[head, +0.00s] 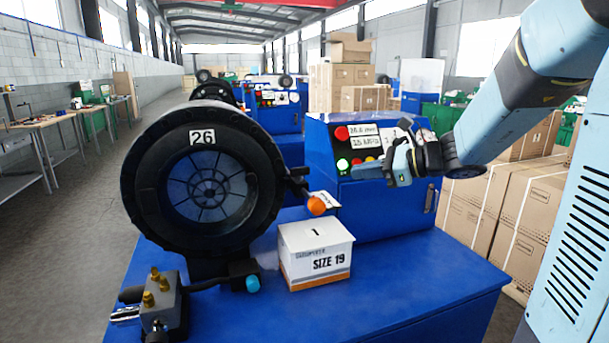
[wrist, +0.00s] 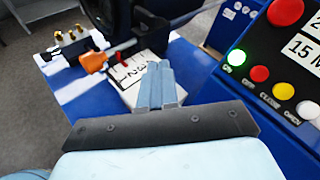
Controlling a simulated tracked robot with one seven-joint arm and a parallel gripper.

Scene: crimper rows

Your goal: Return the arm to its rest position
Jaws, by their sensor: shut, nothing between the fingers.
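My gripper (head: 386,166) is at the end of my light blue arm, which reaches in from the right in the head view. It is in front of the control panel (head: 372,143) of the blue cabinet, near the buttons, and holds nothing. In the wrist view its fingers (wrist: 156,86) are together and point toward the white box. The panel's red button (wrist: 285,12) and lit green button (wrist: 237,57) are to the right of the fingers there. Whether the gripper touches the panel cannot be told.
A black round crimper head (head: 205,230) marked 26 stands at the left. A white box (head: 316,254) labelled SIZE 19 sits on the blue bench (head: 400,290). An orange knob (head: 316,206) is close behind it. Stacked cartons (head: 515,205) stand at right.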

